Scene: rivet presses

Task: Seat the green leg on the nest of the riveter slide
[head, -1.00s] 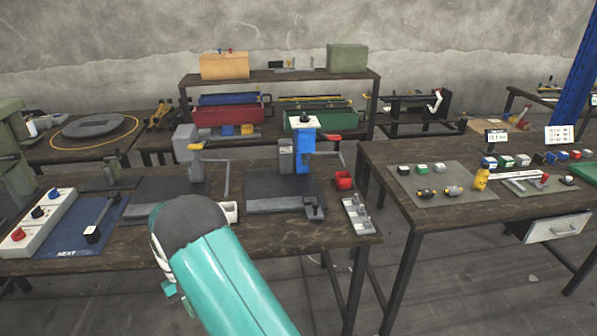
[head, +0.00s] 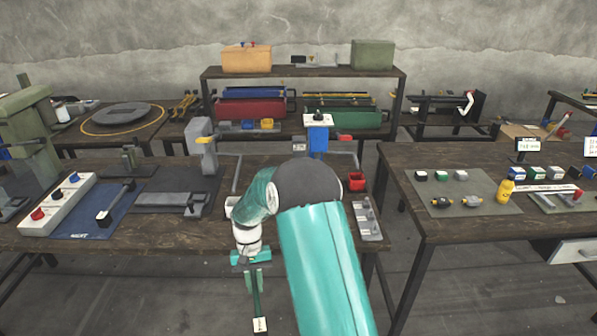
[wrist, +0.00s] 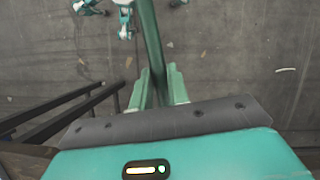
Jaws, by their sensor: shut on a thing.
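My gripper (head: 250,260) is in front of the near edge of the workbench, over the floor, pointing down. It is shut on the green leg (head: 257,295), a long thin dark green bar that hangs roughly upright, with a pale tag at its lower end. In the wrist view the green leg (wrist: 150,38) runs between the two pale green fingers (wrist: 158,88). On the bench, a grey press (head: 203,145) stands behind a flat grey slide (head: 165,203). I cannot tell which one is the riveter.
A blue mat (head: 92,222) with a dark handled tool and a white control box (head: 58,204) lie at the bench's left. A red bin (head: 356,181) and a grey tray (head: 367,222) are at its right. A second table (head: 480,230) stands right, across a gap.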

